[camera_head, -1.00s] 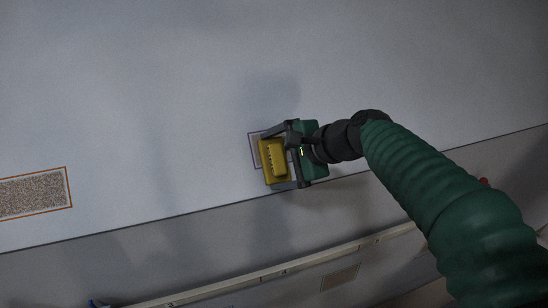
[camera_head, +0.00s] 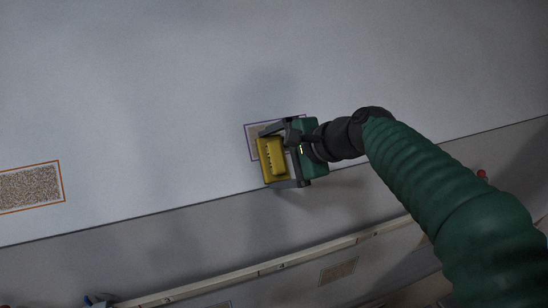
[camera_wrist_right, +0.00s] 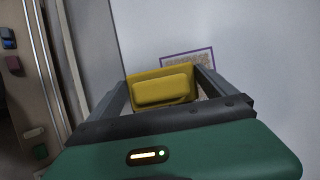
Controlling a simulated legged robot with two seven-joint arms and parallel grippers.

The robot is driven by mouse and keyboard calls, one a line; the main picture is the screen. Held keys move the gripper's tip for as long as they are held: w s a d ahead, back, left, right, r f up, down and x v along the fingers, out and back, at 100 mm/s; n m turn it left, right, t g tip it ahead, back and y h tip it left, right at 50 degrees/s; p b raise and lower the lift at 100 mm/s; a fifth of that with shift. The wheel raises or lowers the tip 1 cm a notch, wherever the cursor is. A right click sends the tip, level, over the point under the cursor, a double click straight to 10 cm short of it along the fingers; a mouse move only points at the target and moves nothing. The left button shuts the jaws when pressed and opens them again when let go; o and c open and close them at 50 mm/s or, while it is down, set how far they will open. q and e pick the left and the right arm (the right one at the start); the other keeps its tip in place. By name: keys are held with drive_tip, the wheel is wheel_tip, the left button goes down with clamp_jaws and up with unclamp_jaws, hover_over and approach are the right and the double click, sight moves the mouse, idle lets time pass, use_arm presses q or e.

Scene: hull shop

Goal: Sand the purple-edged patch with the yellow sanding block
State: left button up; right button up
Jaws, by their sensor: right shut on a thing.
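The yellow sanding block (camera_head: 271,158) is held by my right gripper (camera_head: 284,157), which is shut on it. The block also shows between the fingers in the right wrist view (camera_wrist_right: 163,88). The purple-edged patch (camera_head: 251,134) is on the pale hull panel, behind the block and gripper, which hide much of it. In the right wrist view its purple edge (camera_wrist_right: 188,56) and a speckled strip show beyond the block. The block overlaps the patch's lower part; I cannot tell whether it touches the surface. My left gripper is out of view.
An orange-edged speckled patch (camera_head: 30,187) is on the panel at the left. Below the panel's lower edge runs a pale rail (camera_head: 250,271), with another speckled patch (camera_head: 338,270) below it. The panel above is clear.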

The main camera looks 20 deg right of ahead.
drive_tip(key=shift+s+r, duration=0.3)
drive_tip(key=shift+d, duration=0.1)
drive_tip(key=shift+w+d, duration=0.1)
drive_tip(key=shift+d, duration=1.5)
drive_tip(key=shift+w+a+f, duration=0.1)
drive_tip(key=shift+w+f, duration=0.3)
